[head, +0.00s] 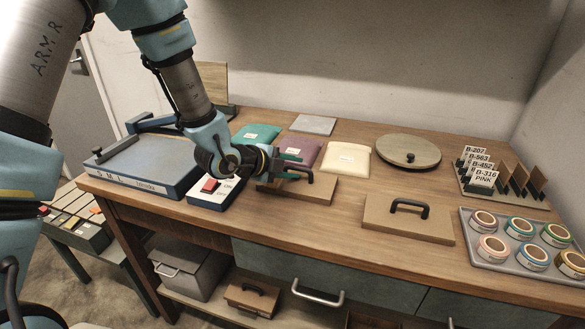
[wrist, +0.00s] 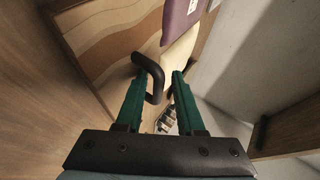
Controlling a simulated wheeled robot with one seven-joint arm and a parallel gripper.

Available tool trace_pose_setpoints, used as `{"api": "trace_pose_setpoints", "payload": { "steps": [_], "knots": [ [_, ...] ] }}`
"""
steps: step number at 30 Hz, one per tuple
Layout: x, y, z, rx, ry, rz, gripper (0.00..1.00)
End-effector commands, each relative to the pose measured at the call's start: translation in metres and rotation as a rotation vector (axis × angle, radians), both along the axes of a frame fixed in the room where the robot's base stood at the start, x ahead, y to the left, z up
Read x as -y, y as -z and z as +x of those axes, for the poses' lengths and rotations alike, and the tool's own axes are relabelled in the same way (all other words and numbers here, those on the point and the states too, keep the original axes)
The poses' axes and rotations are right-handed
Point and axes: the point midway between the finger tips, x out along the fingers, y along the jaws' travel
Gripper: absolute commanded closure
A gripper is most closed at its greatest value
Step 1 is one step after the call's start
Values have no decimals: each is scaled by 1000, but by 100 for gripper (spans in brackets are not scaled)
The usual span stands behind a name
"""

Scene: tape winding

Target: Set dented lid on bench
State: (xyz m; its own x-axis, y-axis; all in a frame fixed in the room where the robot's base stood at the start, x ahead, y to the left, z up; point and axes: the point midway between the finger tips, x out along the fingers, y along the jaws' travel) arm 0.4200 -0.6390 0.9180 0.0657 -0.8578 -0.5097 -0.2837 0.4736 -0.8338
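Two flat wooden lids with black bar handles are on the bench (head: 345,238). The left lid (head: 322,190) is by my gripper (head: 294,174), and the right lid (head: 385,219) appears to lie flat near the front edge. I cannot tell a dent on either. In the wrist view, my gripper (wrist: 160,88) has its green fingers apart, with the left lid's handle (wrist: 151,72) between them, close to the left finger. That lid (wrist: 105,38) shows a wavy banded surface. The gripper partly hides it in the head view; whether it touches the bench everywhere is unclear.
Behind are green (head: 256,135), purple (head: 300,151) and cream (head: 346,158) pouches and a round lid (head: 408,150). A tape tray (head: 490,262) and card rack (head: 510,192) stand right. A switch box (head: 217,194) is close left of my gripper.

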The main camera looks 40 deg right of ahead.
Motion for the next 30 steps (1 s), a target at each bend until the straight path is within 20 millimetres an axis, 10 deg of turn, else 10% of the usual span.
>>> {"api": "trace_pose_setpoints", "payload": {
  "steps": [11, 30],
  "knots": [
    [-12, -5, -1, -1, -1, 6, 55],
    [-101, -60, -8, 0, -1, 3, 55]
  ]
}}
